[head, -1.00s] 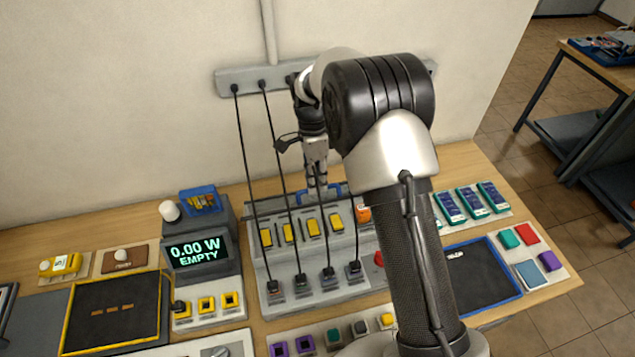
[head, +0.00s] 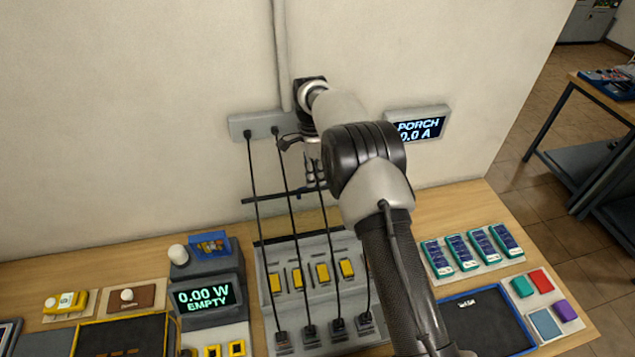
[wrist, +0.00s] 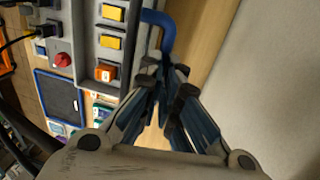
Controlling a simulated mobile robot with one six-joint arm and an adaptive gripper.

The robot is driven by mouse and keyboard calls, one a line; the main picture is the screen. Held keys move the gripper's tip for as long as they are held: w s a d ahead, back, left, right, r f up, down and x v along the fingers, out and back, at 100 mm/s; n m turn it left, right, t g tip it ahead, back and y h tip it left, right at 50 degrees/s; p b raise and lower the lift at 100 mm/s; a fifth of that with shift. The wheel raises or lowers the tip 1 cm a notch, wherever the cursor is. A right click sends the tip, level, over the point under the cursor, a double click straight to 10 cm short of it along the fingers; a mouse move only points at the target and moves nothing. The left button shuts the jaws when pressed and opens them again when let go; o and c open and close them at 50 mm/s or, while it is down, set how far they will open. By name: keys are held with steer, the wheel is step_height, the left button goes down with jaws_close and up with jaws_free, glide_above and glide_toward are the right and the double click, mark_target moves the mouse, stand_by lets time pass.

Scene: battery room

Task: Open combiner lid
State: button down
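The combiner (head: 335,268) is a grey sloped box with yellow switches. Its lid appears raised above the box; I see mainly a dark bar (head: 265,198), level with my gripper against the wall. My gripper (head: 315,183) is up near the wall, above the back of the combiner. In the wrist view its fingers (wrist: 166,70) are close together around the end of the blue handle. The fingers hide the exact contact.
Black cables hang from a wall socket strip (head: 252,127) in front of the combiner. Green-edged modules (head: 470,250) and a blue-edged tray (head: 528,318) lie at right. A wall display (head: 418,124) is behind my arm.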

mark_target(318, 207)
steer(key=c, duration=2.4)
jaws_free()
steer(key=f, duration=0.2)
steer(key=shift+s+f+g, duration=0.3)
steer(key=shift+s, duration=0.1)
steer(key=c, duration=1.7)
jaws_free()
steer(key=shift+d, duration=0.1)
steer(key=shift+o, duration=0.2)
steer(key=shift+w, duration=0.1)
steer(key=shift+w+r, duration=0.1)
steer(key=shift+w, duration=0.05)
